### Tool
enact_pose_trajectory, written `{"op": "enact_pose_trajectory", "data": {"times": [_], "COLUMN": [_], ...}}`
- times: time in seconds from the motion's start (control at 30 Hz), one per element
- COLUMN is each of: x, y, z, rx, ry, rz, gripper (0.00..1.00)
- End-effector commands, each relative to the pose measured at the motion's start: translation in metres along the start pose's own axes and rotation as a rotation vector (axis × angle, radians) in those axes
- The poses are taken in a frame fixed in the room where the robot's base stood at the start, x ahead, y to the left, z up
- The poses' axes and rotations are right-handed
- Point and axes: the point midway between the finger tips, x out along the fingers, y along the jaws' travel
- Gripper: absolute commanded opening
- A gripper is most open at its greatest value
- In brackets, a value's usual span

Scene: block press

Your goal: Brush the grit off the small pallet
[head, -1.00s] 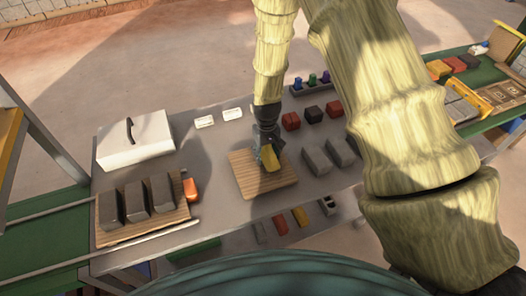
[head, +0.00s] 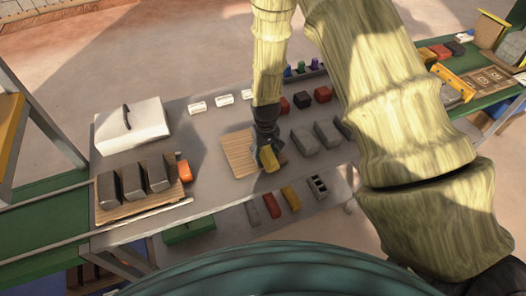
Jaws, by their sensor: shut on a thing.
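The small pallet (head: 237,157), a light wooden slatted board, lies on the grey table in the middle of the head view. My gripper (head: 266,151) points down over its right part. It is shut on a yellow brush-like thing (head: 271,159) with a greyish part beside it. The held thing is low over the pallet's right edge; I cannot tell whether it touches the wood. My gripper and the held thing hide part of the pallet. I cannot make out grit on the bare wood at this size.
Grey blocks (head: 304,139) stand close right of the small pallet. White cards (head: 222,101) lie behind.

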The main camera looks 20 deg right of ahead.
Motion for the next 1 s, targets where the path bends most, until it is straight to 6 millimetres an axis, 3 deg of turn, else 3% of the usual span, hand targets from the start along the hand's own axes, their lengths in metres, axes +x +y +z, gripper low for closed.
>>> {"op": "enact_pose_trajectory", "data": {"times": [0.17,0.3,0.8,1.0], "x": [-0.006,-0.037,-0.080,-0.087], "y": [-0.001,-0.006,-0.006,-0.005], "z": [0.003,0.001,0.000,0.000], "rx": [-0.001,-0.010,-0.011,-0.010], "ry": [-0.001,0.000,0.000,0.000], "rz": [0.000,0.000,0.000,0.000], "gripper": [0.18,0.18,0.18,0.18]}}
